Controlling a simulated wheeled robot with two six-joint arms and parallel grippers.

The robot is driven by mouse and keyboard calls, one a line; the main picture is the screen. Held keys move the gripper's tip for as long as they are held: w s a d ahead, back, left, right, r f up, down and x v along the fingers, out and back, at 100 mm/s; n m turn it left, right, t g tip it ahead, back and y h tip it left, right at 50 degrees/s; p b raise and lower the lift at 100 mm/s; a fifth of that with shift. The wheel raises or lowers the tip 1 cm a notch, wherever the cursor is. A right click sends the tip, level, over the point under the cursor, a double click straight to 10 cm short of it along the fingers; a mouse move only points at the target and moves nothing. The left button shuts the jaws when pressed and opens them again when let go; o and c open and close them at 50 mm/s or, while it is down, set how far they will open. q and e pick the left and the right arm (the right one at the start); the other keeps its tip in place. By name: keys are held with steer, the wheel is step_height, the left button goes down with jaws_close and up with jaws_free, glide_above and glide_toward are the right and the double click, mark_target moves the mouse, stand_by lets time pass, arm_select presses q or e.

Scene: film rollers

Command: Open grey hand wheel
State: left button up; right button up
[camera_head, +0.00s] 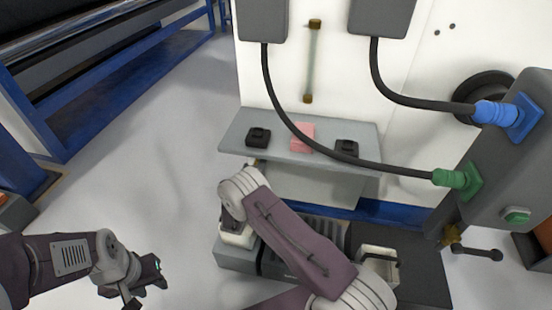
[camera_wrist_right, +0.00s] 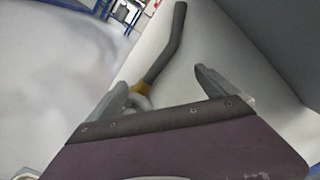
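I cannot make out a clear grey hand wheel. In the right wrist view a bent dark grey handle (camera_wrist_right: 170,45) on a brass fitting (camera_wrist_right: 138,88) stands ahead of my right gripper (camera_wrist_right: 165,92). The gripper's fingers look apart, with the base of the handle between them in the picture; I cannot tell if they touch it. In the head view my right arm hides that gripper. A dark lever (camera_head: 478,251) on a brass fitting (camera_head: 452,235) sits at the right. My left gripper (camera_head: 147,284) hangs over the floor at lower left, fingers apart and empty.
A grey shelf (camera_head: 235,135) on the white machine holds two black parts and a pink block (camera_head: 302,137). Black cables run to blue (camera_head: 497,113) and green (camera_head: 450,179) plugs. A blue-framed bench (camera_head: 50,130) stands at upper left. Floor between is clear.

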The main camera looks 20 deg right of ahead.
steer(key=s+d+r+p, duration=0.3)
steer(key=s+d+p, duration=0.1)
steer(key=s+d, duration=0.3)
steer(key=shift+s+p, duration=0.2)
steer(key=shift+p, duration=0.2)
steer(key=shift+d+r+g, duration=0.15)
steer(key=shift+g, duration=0.15)
